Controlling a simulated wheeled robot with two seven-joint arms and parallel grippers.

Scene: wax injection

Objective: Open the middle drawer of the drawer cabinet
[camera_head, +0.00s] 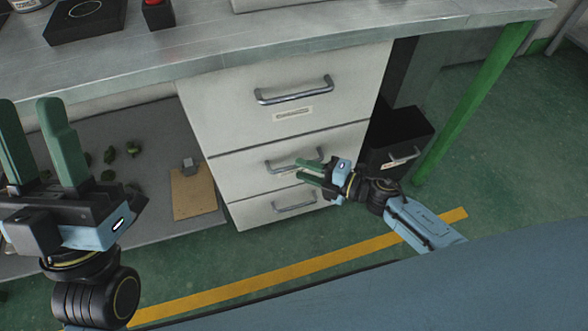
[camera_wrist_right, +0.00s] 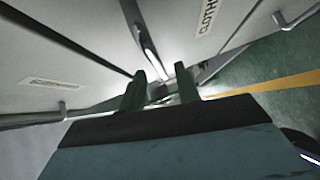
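The white drawer cabinet (camera_head: 228,100) stands under the bench with three drawers. The middle drawer (camera_head: 235,168) looks flush with its neighbours. Its metal handle (camera_head: 280,167) shows in the head view, partly covered by my right gripper, and a metal handle (camera_wrist_right: 148,42) also runs toward the fingers in the right wrist view. My right gripper (camera_head: 300,169) is at the right part of this handle, its green fingers apart; whether they touch the handle is unclear. My left gripper (camera_head: 36,112) is open and empty, with fingers pointing up, at the far left, away from the cabinet.
The top drawer (camera_head: 350,100) and bottom drawer (camera_head: 250,212) look shut. A black box (camera_head: 400,130) with a handle stands right of the cabinet, near a green table leg (camera_head: 470,105). A clipboard (camera_head: 193,192) and green pieces lie on the lower shelf. Floor in front is clear.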

